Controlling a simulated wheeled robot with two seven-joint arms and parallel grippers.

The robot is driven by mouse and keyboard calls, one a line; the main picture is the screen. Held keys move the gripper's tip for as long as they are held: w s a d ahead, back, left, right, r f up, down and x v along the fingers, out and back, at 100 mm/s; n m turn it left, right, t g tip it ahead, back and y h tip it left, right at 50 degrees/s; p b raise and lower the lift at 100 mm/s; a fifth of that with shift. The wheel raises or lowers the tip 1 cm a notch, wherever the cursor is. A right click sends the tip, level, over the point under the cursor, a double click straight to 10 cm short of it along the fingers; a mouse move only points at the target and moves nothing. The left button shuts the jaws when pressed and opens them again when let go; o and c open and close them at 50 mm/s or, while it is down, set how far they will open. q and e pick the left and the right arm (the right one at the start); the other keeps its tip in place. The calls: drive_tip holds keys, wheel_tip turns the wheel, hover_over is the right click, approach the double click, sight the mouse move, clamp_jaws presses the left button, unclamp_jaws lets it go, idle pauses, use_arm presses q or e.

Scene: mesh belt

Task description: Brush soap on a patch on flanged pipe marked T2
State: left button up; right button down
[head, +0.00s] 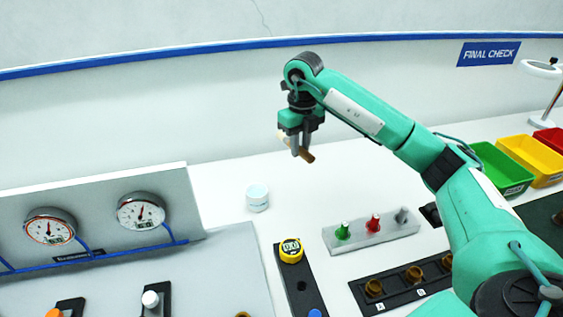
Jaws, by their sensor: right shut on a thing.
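My right gripper (300,148) points down, raised above the bench at the centre of the head view. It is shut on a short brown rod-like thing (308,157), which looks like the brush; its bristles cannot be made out. A small white pot (257,200) with a pale blue top stands on the bench below and left of the gripper, apart from it. It may be the soap pot. No flanged pipe and no T2 mark can be made out. My left gripper is out of view.
A gauge panel (100,210) stands at left. A grey block (370,234) with green, red and grey pegs, a dark strip with a yellow dial (291,250) and a black rack (395,293) lie in front. Green (500,170) and yellow (530,160) bins stand at right. The bench behind the pot is clear.

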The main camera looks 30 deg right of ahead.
drive_tip(key=w+a+f+m+t+y+p, duration=0.25)
drive_tip(key=a+m+t+y+p, duration=0.25)
drive_tip(key=a+m+y+p, duration=0.95)
wheel_tip(320, 180, down, 6)
drive_tip(key=d+m+b, duration=0.2)
drive_tip(key=d+b, duration=0.1)
drive_tip(key=b, duration=0.7)
drive_tip(key=shift+r+b, duration=0.25)
drive_tip(key=shift+b, duration=0.15)
drive_tip(key=shift+f+m+h+b, duration=0.25)
drive_tip(key=shift+f+b, duration=0.05)
drive_tip(key=shift+f, duration=0.6)
idle(0.5)
drive_tip(key=shift+a+f+p, duration=0.1)
drive_tip(key=shift+p, duration=0.25)
idle(1.5)
